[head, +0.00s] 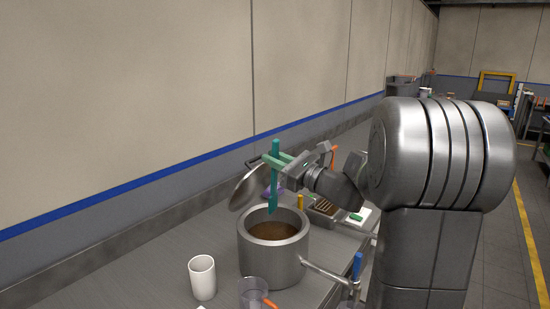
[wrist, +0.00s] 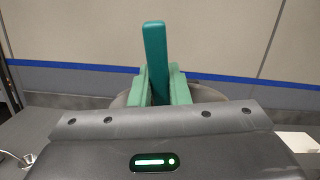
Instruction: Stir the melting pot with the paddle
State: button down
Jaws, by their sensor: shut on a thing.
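The melting pot (head: 273,268) is a grey metal pot with brown liquid inside, standing on the counter in the head view. My gripper (head: 277,160) is above the pot, with its green fingers shut on the paddle. The paddle (head: 273,192) is teal and upright, its lower end over the pot's opening near the back rim; I cannot tell whether it is inside. In the wrist view, the paddle's upper part (wrist: 154,50) stands up between the green fingers (wrist: 158,85). The paddle's lower part is hidden there.
A round metal lid (head: 250,187) leans behind the pot. A white cup (head: 202,277) and a clear cup (head: 253,292) stand in front. The pot's handle (head: 325,271) sticks out to the right. A brown mould tray (head: 323,208) lies beyond. The wall runs along the left.

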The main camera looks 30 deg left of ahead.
aim_at(274, 199)
jog(key=shift+f+b, duration=4.4)
jog(key=shift+f, duration=1.6)
jog(key=shift+a, duration=0.2)
